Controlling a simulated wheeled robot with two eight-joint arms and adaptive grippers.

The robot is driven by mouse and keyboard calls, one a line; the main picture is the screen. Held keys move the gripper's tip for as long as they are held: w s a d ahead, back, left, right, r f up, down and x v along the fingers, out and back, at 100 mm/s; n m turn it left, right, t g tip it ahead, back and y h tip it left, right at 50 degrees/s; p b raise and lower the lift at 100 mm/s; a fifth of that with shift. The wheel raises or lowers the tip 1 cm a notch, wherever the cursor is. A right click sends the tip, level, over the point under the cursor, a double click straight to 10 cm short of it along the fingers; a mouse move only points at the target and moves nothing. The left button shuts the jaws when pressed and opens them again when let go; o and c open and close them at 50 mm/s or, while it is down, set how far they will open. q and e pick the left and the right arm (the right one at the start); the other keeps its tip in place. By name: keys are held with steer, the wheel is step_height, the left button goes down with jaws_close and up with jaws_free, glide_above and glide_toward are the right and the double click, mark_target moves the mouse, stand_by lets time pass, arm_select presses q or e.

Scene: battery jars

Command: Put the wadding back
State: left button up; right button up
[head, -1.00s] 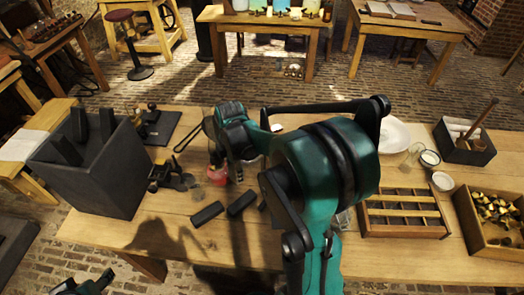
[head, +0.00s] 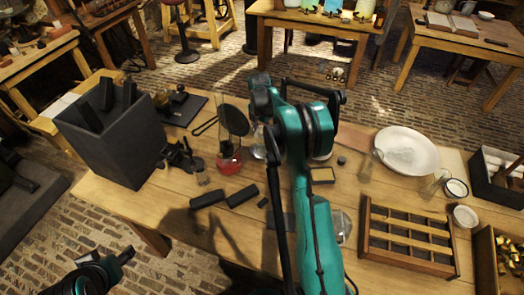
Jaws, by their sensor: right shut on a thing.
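A round white dish (head: 407,139) at the right back of the bench holds a pale, whitish, loose-looking patch (head: 402,155) that may be wadding. A glass jar with red contents (head: 229,160) stands left of my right arm. A dark oval piece (head: 234,120) shows above it; whether they touch is unclear. My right gripper (head: 263,138) points down just right of the jar, mostly hidden by its own wrist and arm. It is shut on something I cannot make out. My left gripper (head: 124,255) hangs low at the bottom left, off the bench; its finger gap is unclear.
A tall dark grey box (head: 105,145) stands at the left. Two black blocks (head: 208,198) (head: 242,196) lie in front of the jar. A wooden slotted rack (head: 408,238), a clear glass (head: 365,165) and small dishes (head: 465,215) stand at the right.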

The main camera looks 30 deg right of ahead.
mark_target(262, 151)
step_height(262, 151, down, 8)
steer(key=shift+w+r+b, duration=0.1)
steer(key=shift+r+b, duration=0.15)
steer(key=shift+b, duration=0.8)
steer(key=shift+r, duration=0.1)
steer(key=o, duration=0.9)
steer(key=shift+f, duration=0.2)
steer(key=shift+o, duration=0.2)
